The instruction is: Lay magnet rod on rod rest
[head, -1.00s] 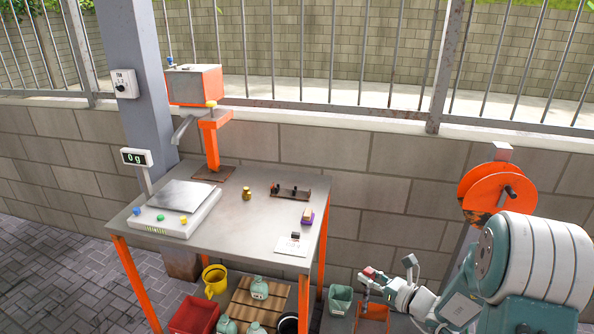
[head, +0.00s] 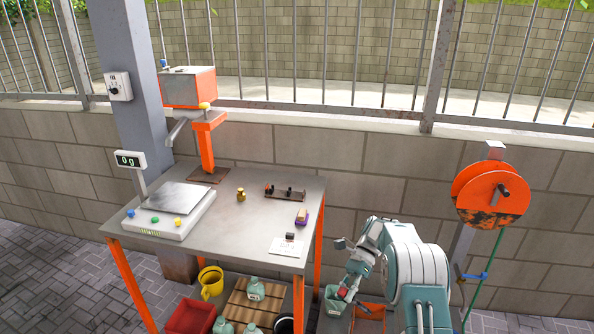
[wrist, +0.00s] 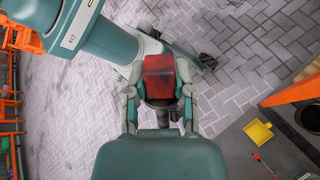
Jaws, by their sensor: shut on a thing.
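My gripper (wrist: 160,100) is shut on a red-handled piece, which I take to be the magnet rod (wrist: 159,78). The red part shows between the two fingers in the wrist view; the rest of the rod is hidden or too small to make out. A dark rack with short uprights, which looks like the rod rest (head: 285,194), stands near the back right of the table top, apart from my gripper.
The grey table (head: 225,225) holds a scale (head: 175,198), a brass weight (head: 241,195), a purple-based brush (head: 302,216) and a white card (head: 286,246). An orange reel (head: 487,190) is further right.

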